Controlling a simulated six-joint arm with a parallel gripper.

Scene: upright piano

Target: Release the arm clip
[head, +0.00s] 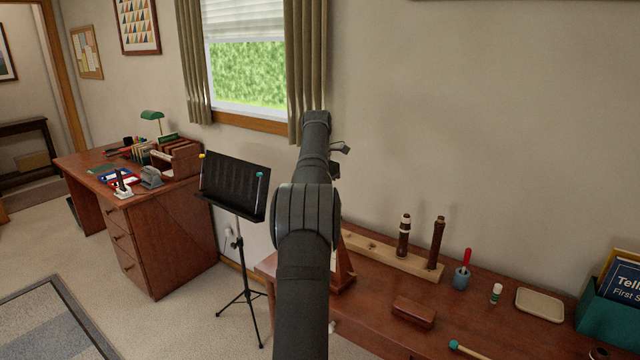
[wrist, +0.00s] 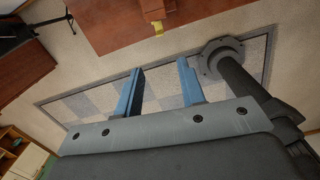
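A black music stand (head: 236,186) stands between the desk and the bench in the head view. A yellow-tipped clip (head: 202,157) is at the upper left of its desk and a light-blue-tipped clip (head: 260,176) at its right edge. I cannot tell which of them the arm clip is, or how it is set. In the wrist view my gripper (wrist: 160,86) shows two blue fingers spread apart, with only patterned rug and floor beyond the gap. It looks empty. My arm fills the middle of the head view and hides part of the scene, including most of my gripper.
A cluttered desk (head: 170,232) stands left. A rug (head: 50,325) covers floor at lower left.

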